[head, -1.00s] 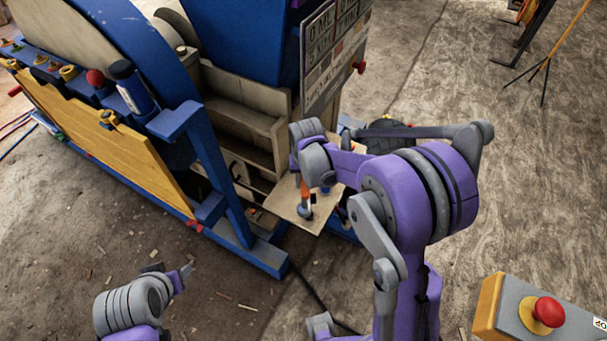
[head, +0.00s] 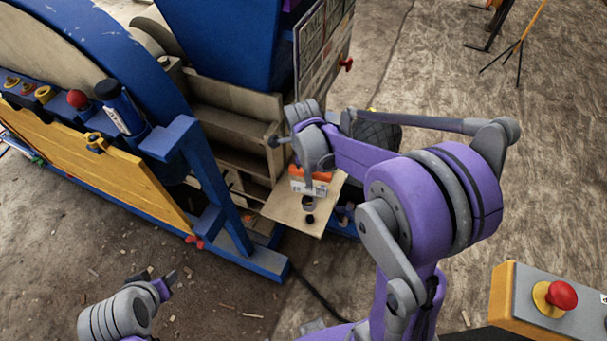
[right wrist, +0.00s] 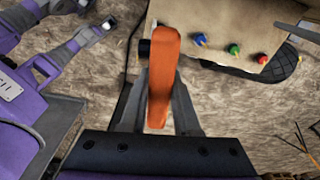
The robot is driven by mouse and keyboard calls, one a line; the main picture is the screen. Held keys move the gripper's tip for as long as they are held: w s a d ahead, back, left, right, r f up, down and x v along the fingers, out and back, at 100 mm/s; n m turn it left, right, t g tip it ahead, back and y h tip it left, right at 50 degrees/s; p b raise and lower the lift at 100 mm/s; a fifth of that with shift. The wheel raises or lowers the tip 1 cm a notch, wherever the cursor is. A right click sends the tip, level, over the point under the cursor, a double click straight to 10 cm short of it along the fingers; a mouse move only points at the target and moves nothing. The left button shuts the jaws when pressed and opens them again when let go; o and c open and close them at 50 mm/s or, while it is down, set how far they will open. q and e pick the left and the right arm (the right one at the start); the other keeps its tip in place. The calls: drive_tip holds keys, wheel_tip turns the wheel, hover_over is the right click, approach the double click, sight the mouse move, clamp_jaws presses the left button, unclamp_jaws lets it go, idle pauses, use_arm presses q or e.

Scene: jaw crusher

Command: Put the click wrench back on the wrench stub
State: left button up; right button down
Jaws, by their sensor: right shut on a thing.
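The click wrench shows in the head view as an orange piece with a pale label (head: 309,186), low over the small wooden shelf (head: 283,212). My right gripper (head: 311,168) is shut on it. In the right wrist view the orange wrench (right wrist: 160,75) runs lengthwise between both fingers. A short dark round peg (head: 308,203), which looks like the wrench stub, is on the shelf just below the wrench. I cannot tell whether they touch. My left gripper (head: 162,281) hangs empty at lower left, its fingers apart; it also shows in the right wrist view (right wrist: 98,17).
The blue crusher frame (head: 215,190) stands left of the shelf. A sign panel (head: 322,50) rises behind it. Blue, green and red knobs (right wrist: 233,49) line the shelf edge. A yellow-grey box with a red button (head: 561,295) is at lower right.

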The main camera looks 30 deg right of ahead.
sight(311, 192)
drive_tip(key=shift+s+d+r+m, duration=0.15)
drive_tip(key=shift+s+r+m, duration=0.05)
drive_tip(key=shift+m, duration=0.7)
use_arm(q)
drive_tip(key=shift+f, duration=0.1)
